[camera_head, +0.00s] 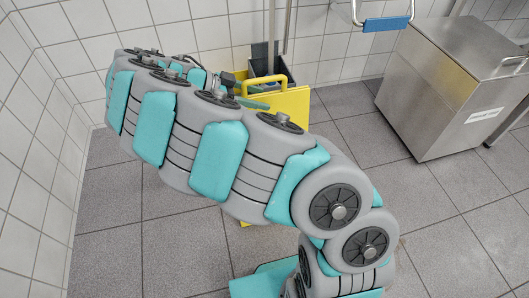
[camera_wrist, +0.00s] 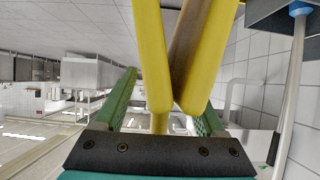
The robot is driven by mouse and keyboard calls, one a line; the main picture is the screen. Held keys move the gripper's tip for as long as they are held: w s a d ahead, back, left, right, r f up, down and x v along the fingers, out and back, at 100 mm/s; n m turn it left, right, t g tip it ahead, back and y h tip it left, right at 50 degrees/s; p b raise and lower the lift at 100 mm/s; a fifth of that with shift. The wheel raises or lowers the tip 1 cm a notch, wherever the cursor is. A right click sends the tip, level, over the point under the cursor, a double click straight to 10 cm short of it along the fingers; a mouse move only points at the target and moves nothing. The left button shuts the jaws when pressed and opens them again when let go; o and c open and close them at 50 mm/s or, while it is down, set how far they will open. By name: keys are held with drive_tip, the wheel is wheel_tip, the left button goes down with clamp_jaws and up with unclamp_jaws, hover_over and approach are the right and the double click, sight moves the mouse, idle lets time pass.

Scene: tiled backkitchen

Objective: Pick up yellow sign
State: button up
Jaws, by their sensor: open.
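The yellow sign (camera_head: 293,106) stands on the floor near the tiled back wall, its top handle showing and its lower part mostly hidden by my arm. My gripper (camera_head: 243,93) is at the sign's top, partly hidden behind my arm in the head view. In the wrist view, the yellow bars of the sign (camera_wrist: 152,60) fill the middle, in a V shape with a brownish strip between them. My gripper (camera_wrist: 170,98) is open there, one green finger on each side of the yellow bars. I cannot tell whether either finger touches the sign.
A metal bin with a lid (camera_head: 452,85) stands at the right. A dark grey container (camera_head: 265,62) with upright poles is behind the sign against the wall. Tiled floor (camera_head: 440,220) is clear at the lower right.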

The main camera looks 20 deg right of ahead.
drive_tip(key=shift+d+f, duration=0.25)
drive_tip(key=shift+d, duration=0.2)
drive_tip(key=shift+c, duration=0.2)
clamp_jaws()
idle(0.9)
